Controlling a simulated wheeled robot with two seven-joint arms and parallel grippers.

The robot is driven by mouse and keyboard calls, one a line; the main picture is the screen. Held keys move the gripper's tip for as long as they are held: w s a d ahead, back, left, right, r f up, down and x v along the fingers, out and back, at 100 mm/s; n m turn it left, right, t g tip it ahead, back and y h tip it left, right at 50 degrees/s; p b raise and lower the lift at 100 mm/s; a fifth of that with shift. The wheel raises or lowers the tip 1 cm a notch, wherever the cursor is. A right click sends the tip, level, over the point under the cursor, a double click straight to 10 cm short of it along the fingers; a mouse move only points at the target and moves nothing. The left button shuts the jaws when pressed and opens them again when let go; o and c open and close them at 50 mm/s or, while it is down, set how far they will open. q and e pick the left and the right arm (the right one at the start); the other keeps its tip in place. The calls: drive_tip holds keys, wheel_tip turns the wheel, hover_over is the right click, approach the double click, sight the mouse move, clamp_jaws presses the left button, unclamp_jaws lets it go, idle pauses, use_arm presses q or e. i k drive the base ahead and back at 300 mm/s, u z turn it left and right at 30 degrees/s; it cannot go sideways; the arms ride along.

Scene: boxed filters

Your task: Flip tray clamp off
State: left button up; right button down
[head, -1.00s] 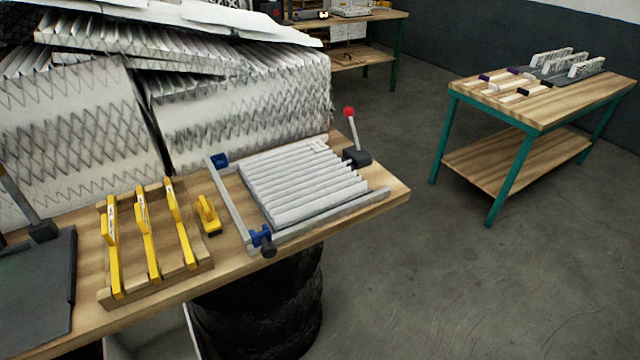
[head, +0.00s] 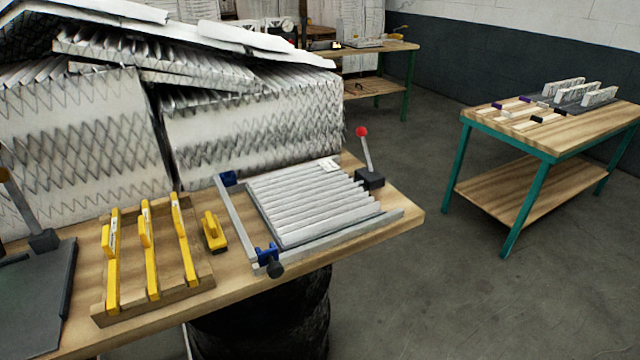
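The tray (head: 350,228) is a light metal frame near the right end of the wooden bench, with a white pleated filter (head: 312,205) lying in it. A clamp lever with a red ball knob (head: 362,131) stands nearly upright on a dark block (head: 370,179) at the tray's far right corner. A blue clamp with a dark knob (head: 270,260) sits at the tray's near left corner. A blue corner piece (head: 228,179) is at the far left corner. Neither of my grippers shows in the head view.
A wooden rack (head: 150,262) with yellow-handled tools and a yellow tool (head: 213,232) stand left of the tray. A dark plate (head: 40,295) lies at far left. Large pleated filters (head: 250,125) stack behind. Another table (head: 545,130) stands right, across open floor.

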sight(361, 131)
drive_tip(key=z, duration=0.65)
drive_tip(key=i, duration=1.55)
drive_tip(key=u, duration=0.95)
